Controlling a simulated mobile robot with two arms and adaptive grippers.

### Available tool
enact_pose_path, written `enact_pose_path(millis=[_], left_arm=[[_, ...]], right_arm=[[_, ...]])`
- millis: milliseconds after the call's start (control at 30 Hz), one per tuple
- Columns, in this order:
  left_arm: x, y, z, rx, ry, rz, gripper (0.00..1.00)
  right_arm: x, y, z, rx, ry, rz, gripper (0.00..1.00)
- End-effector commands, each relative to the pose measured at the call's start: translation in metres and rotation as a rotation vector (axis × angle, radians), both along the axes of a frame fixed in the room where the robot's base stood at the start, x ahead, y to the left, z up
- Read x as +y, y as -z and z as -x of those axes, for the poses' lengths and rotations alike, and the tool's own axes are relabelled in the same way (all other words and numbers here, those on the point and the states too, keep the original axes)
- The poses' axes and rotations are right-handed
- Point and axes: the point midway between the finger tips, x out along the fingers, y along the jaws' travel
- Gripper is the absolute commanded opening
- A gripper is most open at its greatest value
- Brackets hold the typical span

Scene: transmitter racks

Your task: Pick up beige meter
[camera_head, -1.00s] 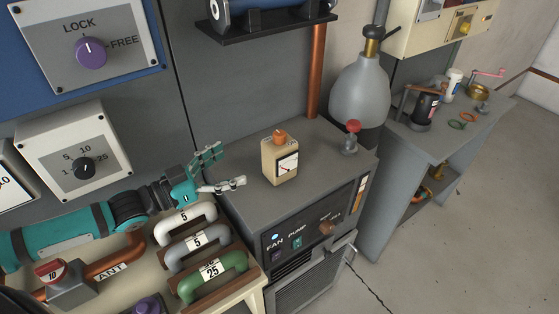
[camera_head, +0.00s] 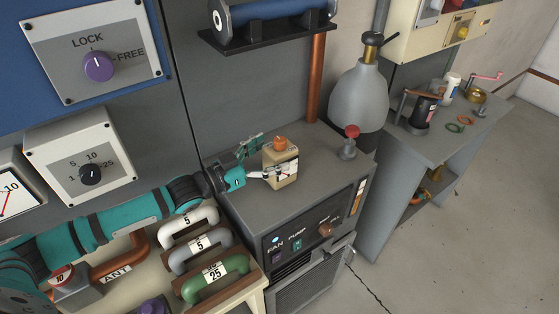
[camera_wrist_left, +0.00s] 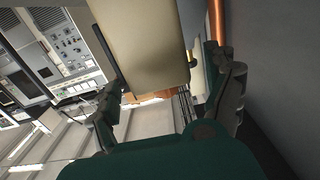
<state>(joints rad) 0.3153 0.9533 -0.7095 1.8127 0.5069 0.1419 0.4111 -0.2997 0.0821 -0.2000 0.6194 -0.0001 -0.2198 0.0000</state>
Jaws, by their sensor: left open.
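The beige meter (camera_head: 279,158), a small upright box with an orange knob on top and a white dial on its front, stands on the grey cabinet top. My left gripper (camera_head: 262,156) reaches in from the left with its open fingers on either side of the meter. One light finger crosses in front of the dial and the other is at the back left. In the left wrist view the beige meter (camera_wrist_left: 143,45) fills the space between the two fingers. I cannot tell whether the fingers touch it. My right gripper is not in view.
A copper pipe (camera_head: 315,80) and a grey tank (camera_head: 358,98) stand behind the meter. A red-knobbed valve (camera_head: 349,142) is to its right on the cabinet top (camera_head: 320,165). Numbered handles (camera_head: 215,278) lie below my left arm.

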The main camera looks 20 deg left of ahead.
Motion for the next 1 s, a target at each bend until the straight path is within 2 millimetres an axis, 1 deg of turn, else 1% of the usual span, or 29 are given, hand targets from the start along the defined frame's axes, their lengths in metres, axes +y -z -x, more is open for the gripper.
enact_pose_path(millis=[33, 200, 467, 567, 1000], left_arm=[[-0.006, -0.005, -0.008, -0.002, -0.001, 0.002, 0.87], [-0.018, -0.001, -0.023, -0.001, 0.000, 0.001, 0.87], [-0.020, 0.001, -0.025, 0.000, 0.000, 0.000, 0.87], [-0.020, 0.001, -0.025, 0.000, 0.000, 0.000, 0.76], [-0.020, 0.001, -0.025, 0.000, 0.000, 0.000, 0.19]], right_arm=[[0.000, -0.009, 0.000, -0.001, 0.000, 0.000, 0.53], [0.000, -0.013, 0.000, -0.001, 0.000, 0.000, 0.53], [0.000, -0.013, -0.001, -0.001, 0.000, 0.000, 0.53], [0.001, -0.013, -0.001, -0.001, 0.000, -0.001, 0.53], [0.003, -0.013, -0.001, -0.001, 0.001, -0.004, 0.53]])
